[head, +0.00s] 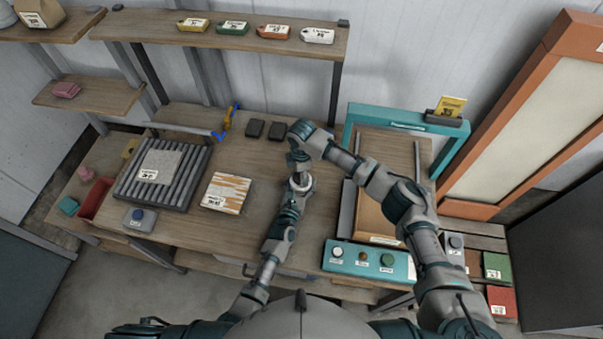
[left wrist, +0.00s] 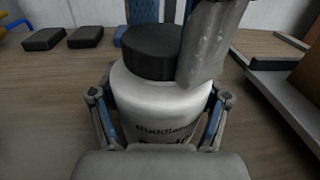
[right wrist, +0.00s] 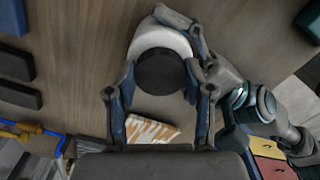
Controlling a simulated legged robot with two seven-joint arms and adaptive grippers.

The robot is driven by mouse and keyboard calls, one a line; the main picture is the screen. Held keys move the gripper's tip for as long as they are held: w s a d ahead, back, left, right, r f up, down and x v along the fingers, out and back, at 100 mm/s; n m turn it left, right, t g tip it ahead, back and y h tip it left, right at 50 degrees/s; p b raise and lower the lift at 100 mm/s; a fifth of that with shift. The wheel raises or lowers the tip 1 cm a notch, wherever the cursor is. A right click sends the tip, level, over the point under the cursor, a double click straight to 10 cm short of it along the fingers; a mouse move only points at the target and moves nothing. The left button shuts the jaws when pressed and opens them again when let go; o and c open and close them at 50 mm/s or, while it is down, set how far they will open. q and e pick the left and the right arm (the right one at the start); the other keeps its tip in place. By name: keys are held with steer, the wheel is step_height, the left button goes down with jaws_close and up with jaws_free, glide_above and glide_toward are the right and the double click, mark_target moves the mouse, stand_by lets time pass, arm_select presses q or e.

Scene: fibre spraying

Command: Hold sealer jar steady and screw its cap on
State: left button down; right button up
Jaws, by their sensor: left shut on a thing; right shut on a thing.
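The white sealer jar (left wrist: 158,98) stands upright on the wooden bench, dark print on its front. In the head view only a little of the jar (head: 301,182) shows between my grippers. My left gripper (left wrist: 160,112) is shut around the jar's body, one finger on each side. The black cap (left wrist: 150,52) sits level on top of the jar; whether its thread is engaged is hidden. My right gripper (head: 298,160) comes from above and is shut on the cap, which shows between its fingers in the right wrist view (right wrist: 162,72).
Two black blocks (head: 265,129) lie behind the jar. A patterned sample panel (head: 227,193) and a roller rack (head: 162,175) lie to the left. A teal-framed press (head: 408,118) with a button panel (head: 368,262) stands close on the right.

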steer(key=m, duration=0.5)
steer(key=shift+s+a+f+m, duration=0.1)
steer(key=shift+s+m, duration=0.05)
steer(key=shift+m, duration=0.25)
steer(key=m, duration=0.9)
steer(key=o, duration=1.3)
steer(key=shift+r, duration=2.35)
steer(key=shift+c, duration=0.5)
